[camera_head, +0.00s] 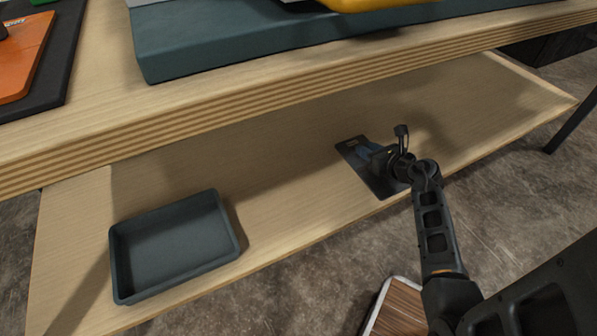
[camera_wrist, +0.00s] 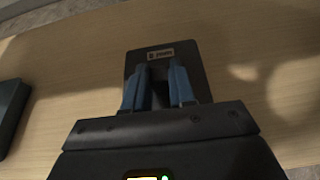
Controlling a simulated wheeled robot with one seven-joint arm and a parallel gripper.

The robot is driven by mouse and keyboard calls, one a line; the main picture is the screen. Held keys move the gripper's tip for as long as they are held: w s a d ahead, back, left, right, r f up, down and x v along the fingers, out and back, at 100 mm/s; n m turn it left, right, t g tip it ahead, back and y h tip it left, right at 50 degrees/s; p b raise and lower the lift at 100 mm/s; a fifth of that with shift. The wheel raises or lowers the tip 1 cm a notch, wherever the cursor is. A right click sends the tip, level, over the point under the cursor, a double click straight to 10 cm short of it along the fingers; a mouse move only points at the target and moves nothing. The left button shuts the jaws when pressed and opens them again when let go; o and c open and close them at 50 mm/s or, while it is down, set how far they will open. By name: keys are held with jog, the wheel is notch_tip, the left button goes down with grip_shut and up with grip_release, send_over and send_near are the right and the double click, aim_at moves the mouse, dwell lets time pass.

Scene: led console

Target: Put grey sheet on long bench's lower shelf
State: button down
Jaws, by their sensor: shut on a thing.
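The grey sheet (camera_head: 377,180) is a thin dark grey rectangle with a small label at its far end. It is at the lower shelf (camera_head: 270,170) of the long bench, near the shelf's front edge; I cannot tell if it lies fully flat on the wood. My gripper (camera_head: 367,153) is over the sheet, its blue fingers shut on it. In the wrist view the sheet (camera_wrist: 194,64) shows beyond and between the fingers (camera_wrist: 160,84), above the pale wood (camera_wrist: 245,60). The sheet's near part is hidden by the gripper body.
A dark grey open tray (camera_head: 225,225) stands on the lower shelf at left; its edge shows at the wrist view's left. The bench's thick upper top (camera_head: 110,125) overhangs the shelf. A brown-topped object (camera_head: 398,312) is below in front. The shelf is clear around the sheet.

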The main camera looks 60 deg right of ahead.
jog(key=w+f+b, duration=0.1)
jog(key=w+f, duration=0.1)
jog(key=w, duration=0.1)
jog(key=w+f+b, duration=0.2)
jog(key=w, duration=0.2)
jog(key=w+f+b, duration=0.1)
jog(key=w+f, duration=0.2)
jog(key=w, duration=0.1)
jog(key=shift+w+d+b, duration=0.25)
jog(key=shift+d+b, duration=0.05)
jog(key=shift+f+b, duration=1.45)
jog(key=shift+f, duration=0.4)
jog(key=shift+f, duration=0.15)
jog(key=c, duration=0.9)
grip_release()
jog(key=shift+c, duration=0.2)
